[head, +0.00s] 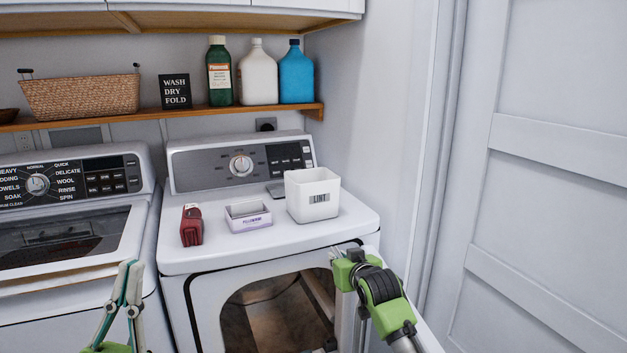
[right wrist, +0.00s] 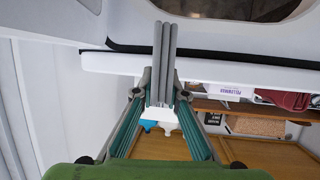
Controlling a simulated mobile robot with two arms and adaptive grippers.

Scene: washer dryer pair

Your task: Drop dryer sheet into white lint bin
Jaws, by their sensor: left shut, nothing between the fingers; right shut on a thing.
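The white lint bin (head: 313,197), with an open top and a "LINT" label, stands upright on the dryer top (head: 340,228). My right gripper (head: 340,252) is at the dryer's front edge, to the right of and below the bin, apart from it. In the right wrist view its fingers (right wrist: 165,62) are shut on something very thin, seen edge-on. It looks like the dryer sheet, but its face is hidden. My left gripper (head: 131,270) is shut and empty in front of the washer. An open white and purple box (head: 249,222) sits left of the bin.
A dark red packet (head: 191,226) stands left of the box. A shelf (head: 190,112) above holds a basket (head: 82,96), a sign and several bottles. The dryer's round front opening (head: 275,310) is below. A wall and a white door (head: 560,200) are on the right.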

